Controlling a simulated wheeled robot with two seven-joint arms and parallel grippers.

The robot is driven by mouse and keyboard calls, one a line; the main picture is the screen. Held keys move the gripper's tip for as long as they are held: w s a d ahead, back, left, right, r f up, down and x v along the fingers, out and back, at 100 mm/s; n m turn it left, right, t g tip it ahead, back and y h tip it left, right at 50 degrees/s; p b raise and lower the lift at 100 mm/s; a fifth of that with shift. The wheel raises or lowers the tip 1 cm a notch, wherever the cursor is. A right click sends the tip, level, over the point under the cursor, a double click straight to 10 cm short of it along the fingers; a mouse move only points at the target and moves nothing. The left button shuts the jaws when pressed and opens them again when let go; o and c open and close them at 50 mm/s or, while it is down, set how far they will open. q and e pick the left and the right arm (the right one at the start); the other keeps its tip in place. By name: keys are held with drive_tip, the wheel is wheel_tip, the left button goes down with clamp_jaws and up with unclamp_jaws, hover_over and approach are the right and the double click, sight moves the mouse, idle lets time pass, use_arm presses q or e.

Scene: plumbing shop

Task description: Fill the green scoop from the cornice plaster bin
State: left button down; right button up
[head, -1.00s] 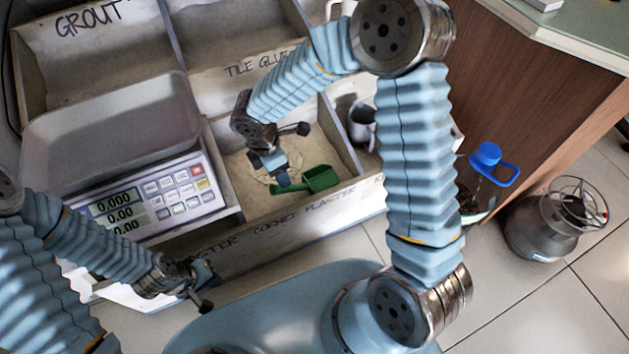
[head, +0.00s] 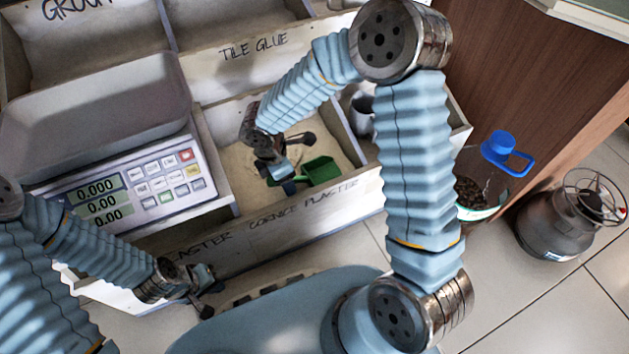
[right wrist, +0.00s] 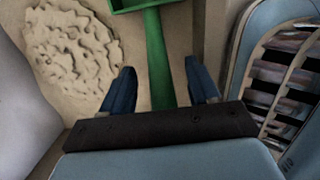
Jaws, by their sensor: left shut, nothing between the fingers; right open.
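The green scoop (head: 322,170) lies in the cornice plaster bin (head: 305,215), near its front wall. Pale plaster (head: 236,165) covers the bin's floor, with a lumpy patch in the right wrist view (right wrist: 72,45). My right gripper (head: 284,180) is over the scoop's handle. In the right wrist view the green handle (right wrist: 157,55) runs between the open fingers (right wrist: 161,88), apart from both; the scoop's bowl is cut off at the top edge. My left gripper (head: 208,290) is shut and empty, in front of the bins at lower left.
A scale (head: 135,190) with a grey pan stands left of the bin. The tile glue bin (head: 252,46) lies behind. A grey cup (head: 361,115) stands in the compartment to the right. A blue-handled container (head: 482,180) and a metal canister (head: 560,225) stand on the floor at right.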

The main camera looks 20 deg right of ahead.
drive_tip(key=shift+f, duration=0.1)
drive_tip(key=shift+c, duration=0.4)
clamp_jaws()
wheel_tip(320, 180, up, 12)
drive_tip(key=p, duration=0.9)
drive_tip(key=shift+p, duration=0.35)
